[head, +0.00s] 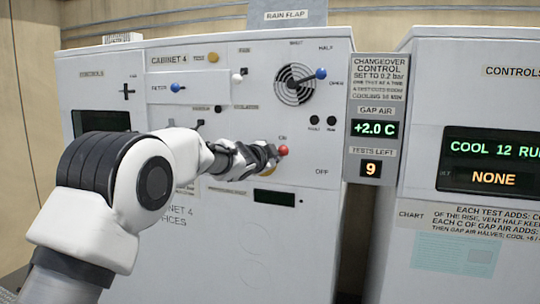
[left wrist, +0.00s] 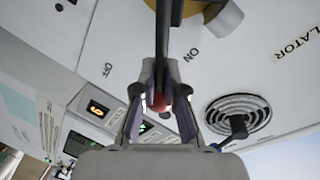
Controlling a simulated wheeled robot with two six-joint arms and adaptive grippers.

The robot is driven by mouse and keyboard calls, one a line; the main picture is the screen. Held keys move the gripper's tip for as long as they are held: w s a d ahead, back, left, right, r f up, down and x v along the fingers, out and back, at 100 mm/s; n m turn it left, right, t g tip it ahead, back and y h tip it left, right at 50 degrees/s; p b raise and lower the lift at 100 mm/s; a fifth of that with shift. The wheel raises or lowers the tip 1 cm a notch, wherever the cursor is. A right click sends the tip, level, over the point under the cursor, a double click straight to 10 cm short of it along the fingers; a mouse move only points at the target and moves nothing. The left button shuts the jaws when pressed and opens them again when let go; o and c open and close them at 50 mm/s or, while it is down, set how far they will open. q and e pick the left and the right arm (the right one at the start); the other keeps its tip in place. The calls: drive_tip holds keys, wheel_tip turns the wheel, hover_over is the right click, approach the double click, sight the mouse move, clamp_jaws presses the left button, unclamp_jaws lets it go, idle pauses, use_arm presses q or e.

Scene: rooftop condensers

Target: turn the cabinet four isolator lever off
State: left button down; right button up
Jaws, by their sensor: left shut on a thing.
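The isolator lever has a red knob (head: 283,150) at its end, on the front of cabinet four (head: 230,225). The knob shows just below the ON label, with the OFF label to the lower right. My left gripper (head: 272,155) is at the lever and covers most of it. In the left wrist view my gripper (left wrist: 158,95) is shut on the lever, with the red knob (left wrist: 158,102) between its fingers. A yellow round part (left wrist: 225,18) shows near the ON label there. My right gripper is not in view.
Above the lever are a round vent with a blue-knobbed lever (head: 321,73) and a blue-knobbed filter control (head: 175,87). A changeover display panel (head: 376,120) stands to the right, then another cabinet (head: 460,100). A dark gap separates the cabinets.

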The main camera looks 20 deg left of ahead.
use_arm(q)
wheel_tip(320, 180, down, 7)
drive_tip(key=d+m+y+b, duration=0.1)
drive_tip(key=m+b, duration=0.4)
drive_tip(key=b, duration=0.3)
drive_tip(key=shift+d+r+m+y, duration=0.15)
drive_tip(key=shift+d+m+y, duration=0.15)
drive_tip(key=shift+d, duration=0.1)
drive_tip(key=c, duration=1.1)
unclamp_jaws()
drive_tip(key=shift+s+r, duration=0.1)
drive_tip(key=shift+s, duration=0.2)
drive_tip(key=shift+r, duration=0.15)
drive_tip(key=shift+r, duration=0.2)
drive_tip(key=shift+d+r, duration=0.1)
drive_tip(key=shift+d, duration=0.05)
